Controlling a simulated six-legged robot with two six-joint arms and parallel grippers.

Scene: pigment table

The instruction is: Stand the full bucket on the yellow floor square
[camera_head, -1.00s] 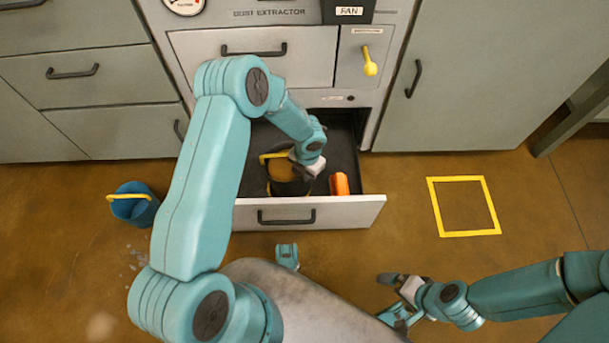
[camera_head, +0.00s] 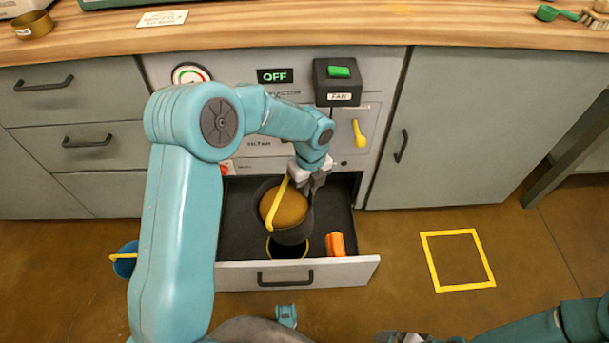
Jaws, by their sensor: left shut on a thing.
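The full bucket (camera_head: 292,236) is dark, with a yellow handle and a brown-yellow fill up near its rim. It hangs above the open drawer (camera_head: 335,272), and a yellow ring shows on the drawer floor below it. My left gripper (camera_head: 311,182) is shut on the bucket at its upper right side; the exact grip point is hard to see. The yellow floor square (camera_head: 432,262) is an empty outline on the brown floor, right of the drawer. My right gripper (camera_head: 398,337) is cut off by the bottom edge, so its jaws cannot be judged.
An orange object (camera_head: 335,244) lies in the drawer's right part. A blue bucket (camera_head: 124,262) stands on the floor at left, partly behind my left arm. The cabinet (camera_head: 478,130) and wooden worktop (camera_head: 430,28) rise behind. Floor between drawer and square looks clear.

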